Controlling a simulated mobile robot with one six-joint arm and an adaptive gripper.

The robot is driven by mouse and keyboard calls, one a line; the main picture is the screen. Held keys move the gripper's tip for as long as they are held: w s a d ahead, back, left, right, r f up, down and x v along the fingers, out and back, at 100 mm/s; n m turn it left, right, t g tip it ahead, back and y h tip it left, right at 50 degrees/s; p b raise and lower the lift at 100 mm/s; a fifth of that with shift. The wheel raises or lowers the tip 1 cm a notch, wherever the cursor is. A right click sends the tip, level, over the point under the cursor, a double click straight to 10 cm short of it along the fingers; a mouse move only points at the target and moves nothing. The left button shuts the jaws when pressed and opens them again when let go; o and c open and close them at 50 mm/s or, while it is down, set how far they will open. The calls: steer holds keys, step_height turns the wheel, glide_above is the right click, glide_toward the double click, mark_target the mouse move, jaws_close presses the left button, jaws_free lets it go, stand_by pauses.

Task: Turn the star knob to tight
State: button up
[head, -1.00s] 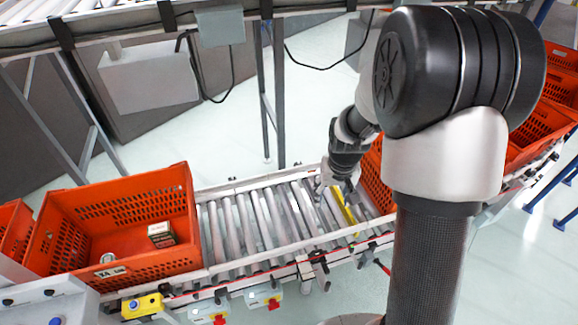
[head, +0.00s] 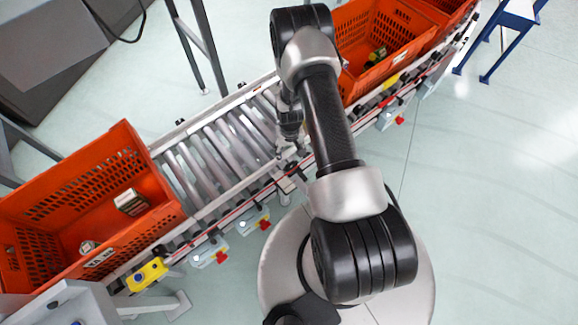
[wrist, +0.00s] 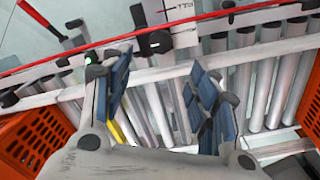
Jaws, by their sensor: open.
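My gripper (wrist: 158,72) is open and empty in the wrist view, its blue-padded fingers apart and pointing toward the conveyor's side rail. In the head view my gripper (head: 288,146) hangs over the near rail, small and partly hidden by my arm. A dark knob-like part (wrist: 153,42) sits at the rail's bracket, just beyond the fingertips and apart from them. It may be the star knob; its lobes and any tight marking are too small to read. A pale bracket (head: 287,186) also shows at the near rail in the head view.
An orange tote (head: 75,165) with a small box (head: 131,201) and a can stands left on the rollers (head: 205,160). Another orange tote (head: 345,85) stands right. A red strip (wrist: 100,57) runs along the rail. A yellow button box (head: 147,275) hangs at the near side.

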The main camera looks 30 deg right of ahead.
mark_target(289, 167)
step_height(289, 167, down, 12)
steer(key=b, duration=0.2)
steer(key=shift+f+b, duration=0.1)
steer(key=shift+b, duration=0.25)
steer(key=c, duration=1.1)
